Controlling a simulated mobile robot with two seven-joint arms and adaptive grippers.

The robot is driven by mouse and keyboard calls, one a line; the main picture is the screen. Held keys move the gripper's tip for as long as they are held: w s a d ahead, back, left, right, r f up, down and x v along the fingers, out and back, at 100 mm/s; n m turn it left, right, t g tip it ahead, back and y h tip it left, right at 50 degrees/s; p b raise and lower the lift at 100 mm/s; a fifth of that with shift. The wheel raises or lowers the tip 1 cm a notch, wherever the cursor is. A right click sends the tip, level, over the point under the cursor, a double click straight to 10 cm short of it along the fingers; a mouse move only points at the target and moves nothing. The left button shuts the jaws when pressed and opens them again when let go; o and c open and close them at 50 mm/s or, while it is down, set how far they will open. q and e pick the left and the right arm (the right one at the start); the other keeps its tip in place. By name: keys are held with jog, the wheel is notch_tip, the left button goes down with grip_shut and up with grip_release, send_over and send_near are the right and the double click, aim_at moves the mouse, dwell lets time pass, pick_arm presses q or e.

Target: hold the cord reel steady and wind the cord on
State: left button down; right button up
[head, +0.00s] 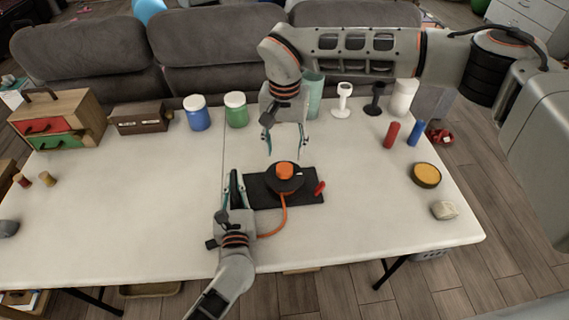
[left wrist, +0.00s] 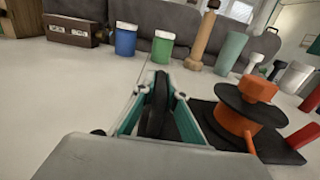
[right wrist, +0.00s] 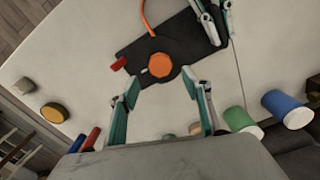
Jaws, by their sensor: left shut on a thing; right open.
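The cord reel (head: 298,186) has black flanges, an orange core and an orange knob (left wrist: 258,89) on top. It stands on a flat black base (head: 260,197) on the white table. The orange cord (head: 283,217) runs from the reel toward the table's front, passing by my left gripper. A red piece (head: 320,187) is at the base's right side. My left gripper (head: 236,178) is shut on an upright black piece (left wrist: 155,108) at the base's left end. My right gripper (head: 286,146) is open and empty above and behind the reel, fingers pointing down.
Blue (head: 197,113) and green (head: 236,111) jars, a brown box (head: 140,118) and a drawer chest (head: 60,122) line the back left. Red (head: 391,134) and blue (head: 415,133) cylinders and a yellow-topped round tin (head: 426,174) stand right.

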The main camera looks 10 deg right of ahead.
aim_at(284, 167)
notch_tip(284, 167, down, 7)
jog(key=shift+r, duration=0.2)
jog(key=c, duration=1.1)
